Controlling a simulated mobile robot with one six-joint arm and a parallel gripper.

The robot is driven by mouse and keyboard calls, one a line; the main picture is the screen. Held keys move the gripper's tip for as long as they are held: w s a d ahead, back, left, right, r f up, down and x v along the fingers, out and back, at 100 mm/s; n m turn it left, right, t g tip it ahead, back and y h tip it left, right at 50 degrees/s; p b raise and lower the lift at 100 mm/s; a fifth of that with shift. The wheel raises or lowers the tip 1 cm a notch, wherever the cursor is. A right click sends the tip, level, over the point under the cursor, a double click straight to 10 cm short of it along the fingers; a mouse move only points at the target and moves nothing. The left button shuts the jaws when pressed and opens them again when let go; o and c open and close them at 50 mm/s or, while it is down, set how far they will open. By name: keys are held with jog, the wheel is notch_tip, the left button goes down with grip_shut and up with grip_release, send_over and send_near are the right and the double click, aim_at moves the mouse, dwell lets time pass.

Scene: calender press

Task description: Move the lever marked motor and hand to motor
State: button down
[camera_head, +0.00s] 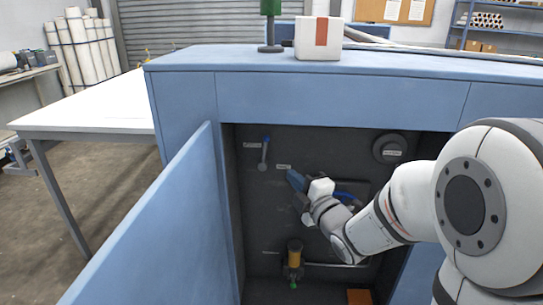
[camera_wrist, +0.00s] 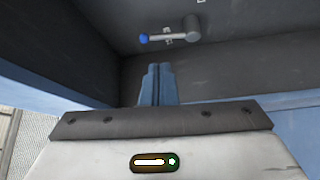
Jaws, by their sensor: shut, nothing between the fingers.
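In the head view, a small lever (camera_head: 263,158) with a blue knob at its upper end is on the dark back panel inside the open blue cabinet. A pale label sits left of it; its words are too small to read. My gripper (camera_head: 292,175) is inside the cabinet, lower right of this lever and apart from it. In the wrist view, my gripper's blue fingers (camera_wrist: 158,72) are shut together and empty. Beyond their tips is a grey lever (camera_wrist: 170,37) with a blue knob on its left end, a round hub at right and small unreadable labels alongside. It appears to be the same lever.
The open cabinet door (camera_head: 155,235) stands at left. A round dark fitting (camera_head: 390,148) is at the panel's upper right. A yellow cylinder (camera_head: 294,253) on a pipe is low in the cabinet, with an orange-brown box (camera_head: 358,297) near the floor. My arm covers the right side.

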aim_at(266, 149)
jog(key=p+x, duration=0.1)
jog(key=x, duration=1.1)
jog(key=shift+f+p, duration=0.1)
jog(key=shift+p, duration=0.2)
